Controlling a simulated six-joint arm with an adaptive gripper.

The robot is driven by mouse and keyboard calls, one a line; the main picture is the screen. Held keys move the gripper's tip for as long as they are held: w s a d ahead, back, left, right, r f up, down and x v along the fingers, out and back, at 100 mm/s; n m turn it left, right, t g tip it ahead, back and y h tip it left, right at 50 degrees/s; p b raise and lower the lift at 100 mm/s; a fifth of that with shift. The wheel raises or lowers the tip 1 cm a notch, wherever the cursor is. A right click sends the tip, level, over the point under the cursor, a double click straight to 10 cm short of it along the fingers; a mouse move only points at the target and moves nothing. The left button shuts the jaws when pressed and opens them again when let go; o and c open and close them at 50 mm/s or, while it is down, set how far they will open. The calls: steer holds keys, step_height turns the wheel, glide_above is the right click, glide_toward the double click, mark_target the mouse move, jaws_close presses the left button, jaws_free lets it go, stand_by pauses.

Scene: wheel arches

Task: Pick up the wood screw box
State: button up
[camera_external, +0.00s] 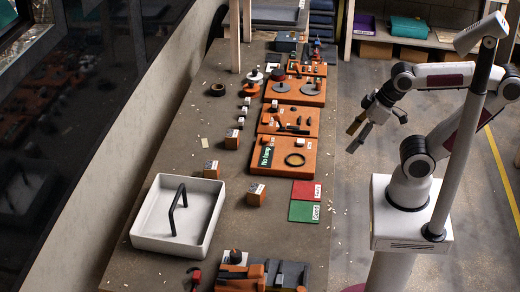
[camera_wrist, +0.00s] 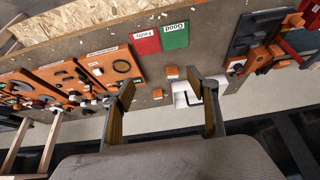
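Several small orange-brown boxes with white labels stand on the bench in the external view: one box (camera_external: 256,194) right of the white tray, one box (camera_external: 211,169) just beyond the tray, and one box (camera_external: 232,139) farther back. The labels are too small to read, so I cannot tell which is the wood screw box. In the wrist view, one box (camera_wrist: 172,72) and another box (camera_wrist: 158,94) show between the fingers, far below. My gripper (camera_external: 354,138) is open and empty, raised right of the bench. Its two fingers also show wide apart in the wrist view (camera_wrist: 161,86).
A white tray (camera_external: 146,238) with a black handle stands at the bench's near left. Red (camera_external: 306,190) and green (camera_external: 303,211) mats lie at the right edge. Orange boards (camera_external: 308,169) with parts fill the bench's right side. A dark-and-orange fixture (camera_external: 288,275) sits nearest.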

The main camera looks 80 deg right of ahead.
steer(key=shift+f, duration=0.1)
stand_by(0.3)
steer(key=g+h, duration=0.1)
steer(key=g, duration=0.2)
glide_toward(261, 189)
steer(key=shift+m, duration=0.4)
steer(key=s+f, duration=0.1)
steer(key=f, duration=0.1)
steer(key=s+f, duration=0.1)
steer(key=f, duration=0.1)
steer(key=s+d+f, duration=0.1)
steer(key=f, duration=0.1)
steer(key=shift+d+f, duration=0.15)
steer(key=w, duration=0.1)
steer(key=w+t, duration=0.1)
steer(key=w+r+m, duration=0.1)
steer(key=shift+w+a+r+t, duration=0.1)
steer(key=shift+w+a+t, duration=0.1)
steer(key=shift+a+t, duration=0.15)
steer(key=shift+w+a+r+m, duration=0.1)
steer(key=shift+w+a+m, duration=0.1)
steer(key=shift+w+m, duration=0.1)
